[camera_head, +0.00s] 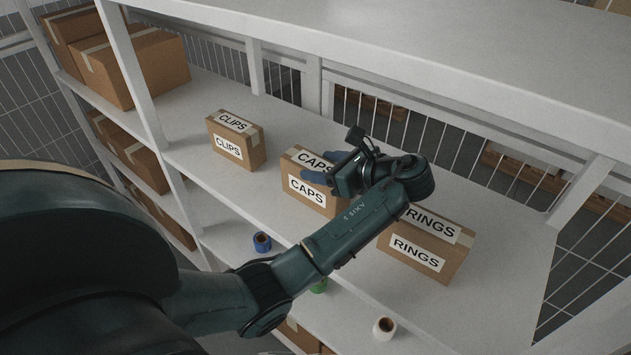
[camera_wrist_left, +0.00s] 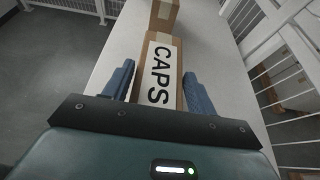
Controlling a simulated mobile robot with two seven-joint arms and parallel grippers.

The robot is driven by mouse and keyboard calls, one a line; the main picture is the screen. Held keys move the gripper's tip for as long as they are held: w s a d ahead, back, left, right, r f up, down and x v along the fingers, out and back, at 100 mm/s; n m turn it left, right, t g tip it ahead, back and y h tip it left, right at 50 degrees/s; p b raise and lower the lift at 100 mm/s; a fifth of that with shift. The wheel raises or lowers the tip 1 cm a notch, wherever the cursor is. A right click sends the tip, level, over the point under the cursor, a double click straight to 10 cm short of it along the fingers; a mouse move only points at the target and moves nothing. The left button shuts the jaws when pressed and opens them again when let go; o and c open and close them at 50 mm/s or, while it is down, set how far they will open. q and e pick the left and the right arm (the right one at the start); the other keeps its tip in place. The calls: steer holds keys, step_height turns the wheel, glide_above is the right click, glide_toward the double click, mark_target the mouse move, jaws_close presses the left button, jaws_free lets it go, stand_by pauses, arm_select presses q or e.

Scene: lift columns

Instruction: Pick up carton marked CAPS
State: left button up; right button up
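The carton marked CAPS (camera_head: 306,191) stands on the white shelf between the CLIPS and RINGS cartons. It is brown with white labels on its top and front. My left arm crosses in front of its right part. My left gripper (camera_head: 322,172) is at the carton's top, with a blue finger showing over it. In the left wrist view the two blue fingers (camera_wrist_left: 160,88) are spread, one on each side of the CAPS carton (camera_wrist_left: 154,40). Whether they touch its sides I cannot tell. My right gripper is in neither view.
The CLIPS carton (camera_head: 236,141) stands to the left and the RINGS carton (camera_head: 425,244) to the right, partly behind my arm. A blue roll (camera_head: 262,242) and a white roll (camera_head: 384,328) lie near the front. Shelf posts and a higher white shelf (camera_head: 420,50) flank the space.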

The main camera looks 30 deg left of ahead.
arm_select(q)
steer(key=c, duration=1.1)
